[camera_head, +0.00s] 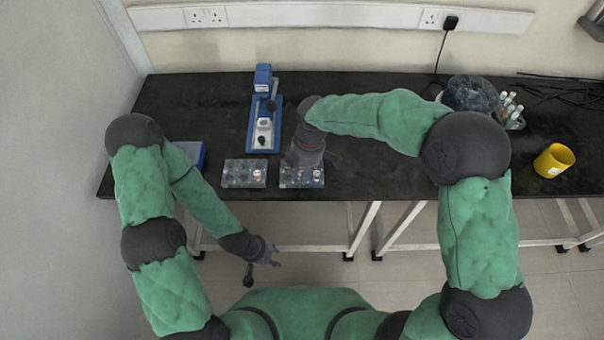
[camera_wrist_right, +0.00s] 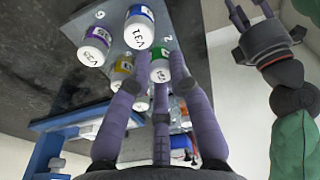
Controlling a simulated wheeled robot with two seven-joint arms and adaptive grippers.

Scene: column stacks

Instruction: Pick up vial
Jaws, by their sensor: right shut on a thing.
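Small vials with white lids and coloured bands stand in a clear rack (camera_head: 302,184), seen close in the right wrist view. My right gripper (camera_head: 303,163) is over this rack. In its wrist view the fingers (camera_wrist_right: 160,78) close around a green-banded vial (camera_wrist_right: 160,72), whose lower part is hidden. A blue-banded vial (camera_wrist_right: 139,28) marked V31 and a purple-banded vial (camera_wrist_right: 95,45) are beside it, outside the fingers. My left gripper (camera_head: 266,262) hangs empty in front of the table with fingers spread; it also shows in the right wrist view (camera_wrist_right: 258,15).
A second clear rack (camera_head: 244,174) lies left of the first. A blue-and-white device (camera_head: 264,120) stands behind them. A blue box (camera_head: 190,153) is at the left, a yellow cup (camera_head: 554,160) at the right. The black table (camera_head: 390,178) is clear right of the racks.

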